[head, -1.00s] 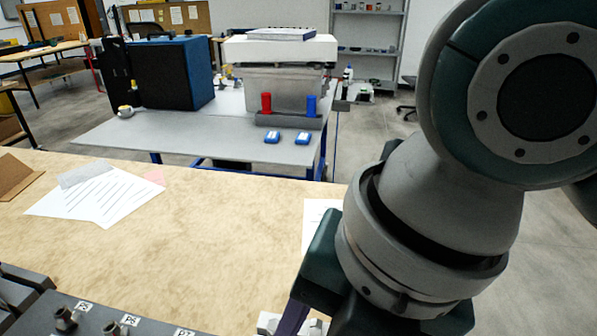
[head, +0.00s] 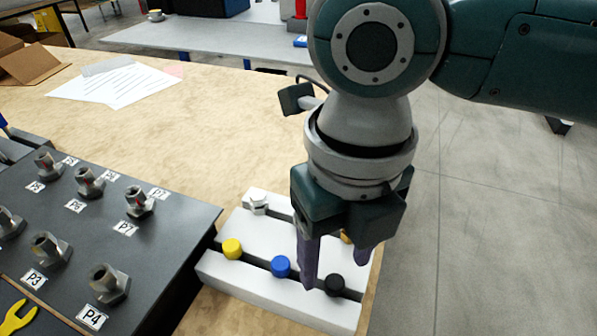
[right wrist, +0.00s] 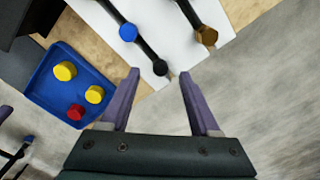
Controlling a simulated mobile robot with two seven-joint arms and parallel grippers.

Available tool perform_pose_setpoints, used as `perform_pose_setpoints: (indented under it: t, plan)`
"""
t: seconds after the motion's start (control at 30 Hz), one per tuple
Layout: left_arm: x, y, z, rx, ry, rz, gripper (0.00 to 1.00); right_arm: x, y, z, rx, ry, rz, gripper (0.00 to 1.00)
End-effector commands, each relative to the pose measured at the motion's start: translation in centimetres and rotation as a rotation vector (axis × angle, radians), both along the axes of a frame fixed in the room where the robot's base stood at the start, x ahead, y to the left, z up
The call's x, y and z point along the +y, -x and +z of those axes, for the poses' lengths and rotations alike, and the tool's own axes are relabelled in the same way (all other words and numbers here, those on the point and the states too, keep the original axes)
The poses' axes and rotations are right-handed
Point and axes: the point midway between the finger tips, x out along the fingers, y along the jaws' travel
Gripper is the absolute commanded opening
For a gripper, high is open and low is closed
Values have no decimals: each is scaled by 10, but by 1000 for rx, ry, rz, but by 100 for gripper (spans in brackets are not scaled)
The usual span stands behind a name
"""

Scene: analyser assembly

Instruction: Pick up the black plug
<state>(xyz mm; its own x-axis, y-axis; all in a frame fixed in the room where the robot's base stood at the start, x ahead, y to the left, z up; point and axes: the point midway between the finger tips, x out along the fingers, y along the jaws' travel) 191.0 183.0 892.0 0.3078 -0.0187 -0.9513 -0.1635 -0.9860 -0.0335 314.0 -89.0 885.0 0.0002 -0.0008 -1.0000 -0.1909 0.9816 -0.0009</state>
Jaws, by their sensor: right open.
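The black plug (head: 335,284) sits in a dark slot of the white rack (head: 222,274), near the rack's front right end. In the right wrist view the black plug (right wrist: 160,68) lies just beyond the fingertips, between their lines. My right gripper (head: 333,268) is open and empty, with its purple fingers pointing down above the rack, close to the plug. In the right wrist view the right gripper (right wrist: 158,74) shows a clear gap between its fingers. My left gripper is not in view.
Blue (head: 281,266), yellow (head: 232,248), white (head: 258,202) and brown (right wrist: 206,36) plugs share the rack. A dark panel (head: 180,232) with metal fittings stands left. A blue tray (right wrist: 38,92) holds yellow and red caps. Papers (head: 120,84) lie at the back.

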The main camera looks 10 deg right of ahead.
Motion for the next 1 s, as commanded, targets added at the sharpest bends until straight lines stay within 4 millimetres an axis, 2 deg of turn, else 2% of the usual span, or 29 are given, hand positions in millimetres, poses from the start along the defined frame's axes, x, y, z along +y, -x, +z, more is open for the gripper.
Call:
perform_pose_setpoints:
  t: [0.1,0.2,0.47,1.0]
  plan:
    - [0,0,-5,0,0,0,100,-1,3,-22,2,0,-2,63]
    - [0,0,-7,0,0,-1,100,-1,3,-31,1,0,0,63]
    - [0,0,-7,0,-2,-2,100,-1,2,-33,-1,1,0,63]
    - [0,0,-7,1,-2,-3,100,-1,2,-33,-1,0,0,3]
